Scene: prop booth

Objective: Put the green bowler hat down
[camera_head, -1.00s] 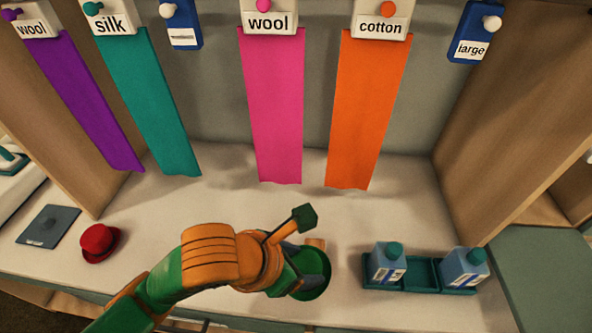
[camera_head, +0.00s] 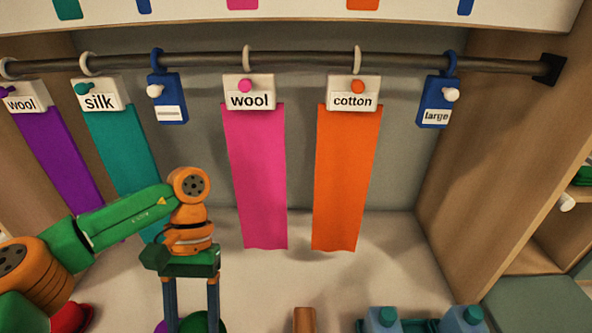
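A rounded green shape, seemingly the green bowler hat (camera_head: 200,323), shows at the bottom edge of the head view; most of it is cut off. My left gripper (camera_head: 192,315) points down over it, its two dark fingers apart and the right finger overlapping the green. The fingertips run out of the picture, so I cannot tell whether they hold the hat or whether it rests on the counter. A purple shape (camera_head: 160,327) shows beside the left finger. My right gripper is not in view.
A red hat (camera_head: 70,317) is at the lower left, behind my arm. A brown post (camera_head: 304,319) and two blue-grey bottles, left (camera_head: 383,320) and right (camera_head: 462,319), stand at the bottom. Pink (camera_head: 255,180) and orange (camera_head: 345,180) cloths hang from the rail (camera_head: 300,60).

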